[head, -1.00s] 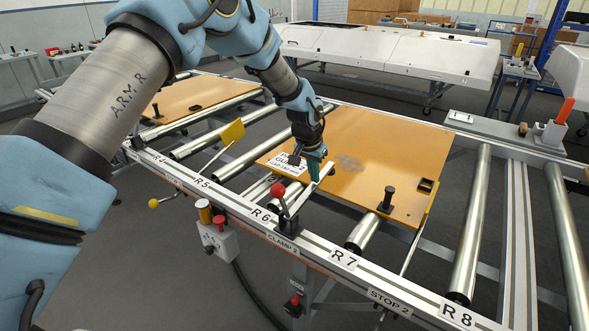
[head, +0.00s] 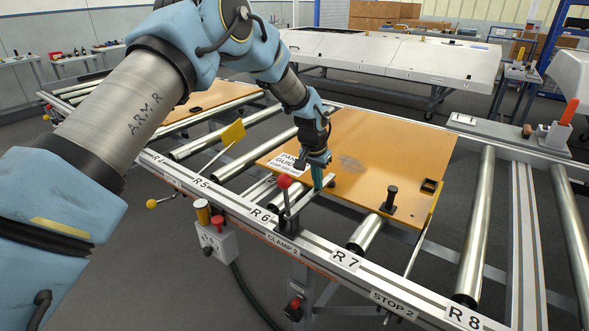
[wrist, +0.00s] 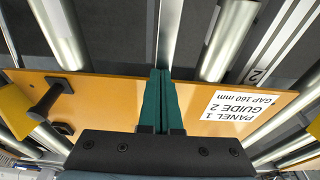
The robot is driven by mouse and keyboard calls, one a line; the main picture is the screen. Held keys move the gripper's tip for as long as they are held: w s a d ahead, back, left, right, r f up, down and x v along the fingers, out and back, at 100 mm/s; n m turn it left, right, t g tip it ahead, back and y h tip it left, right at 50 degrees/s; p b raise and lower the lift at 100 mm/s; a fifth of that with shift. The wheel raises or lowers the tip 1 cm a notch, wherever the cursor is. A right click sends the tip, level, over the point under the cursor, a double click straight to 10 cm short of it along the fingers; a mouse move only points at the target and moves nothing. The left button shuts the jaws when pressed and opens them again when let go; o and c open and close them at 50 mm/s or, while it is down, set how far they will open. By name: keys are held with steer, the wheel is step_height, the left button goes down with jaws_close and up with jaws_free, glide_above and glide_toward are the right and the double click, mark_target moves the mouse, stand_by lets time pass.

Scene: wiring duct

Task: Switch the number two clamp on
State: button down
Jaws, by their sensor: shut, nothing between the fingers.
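The number two clamp stands on the front rail above the label CLAMP 2 (head: 283,245). Its red-ball lever (head: 284,181) points up, nearly upright. In the wrist view the shut fingers (wrist: 161,95) sit in line with a thin metal bar, over the panel (wrist: 110,95).
A black peg (head: 389,198) stands on the panel's right part. A yellow flag (head: 233,132) and a control box (head: 215,237) with red and yellow buttons stand left of the clamp. Rollers (head: 474,225) lie to the right.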

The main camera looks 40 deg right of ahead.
steer(key=shift+a+f, duration=0.2)
steer(key=shift+f, duration=0.3)
steer(key=shift+d+r+p, duration=0.1)
steer(key=shift+r+p, duration=0.25)
steer(key=shift+r, duration=0.25)
steer(key=d+b+v, duration=0.1)
steer(key=d+v, duration=0.2)
steer(key=v, duration=1)
steer(key=shift+w+r+b, duration=0.3)
steer(key=shift+w+r, duration=0.05)
steer(key=shift+r, duration=0.25)
steer(key=w+a+r+n+t+y, duration=0.1)
steer(key=w+a+n, duration=0.35)
steer(key=a, duration=1.05)
steer(key=w+a+r+n, duration=0.1)
steer(key=w+a+n, duration=0.1)
steer(key=w+a, duration=0.9)
steer(key=s+a+n, duration=0.3)
steer(key=s+a, duration=0.4)
steer(key=a, duration=0.9)
steer(key=s+a+f+n+y, duration=0.1)
steer(key=s+a+n, duration=0.3)
steer(key=a, duration=1.3)
steer(key=s, duration=0.3)
steer(key=shift+f, duration=0.3)
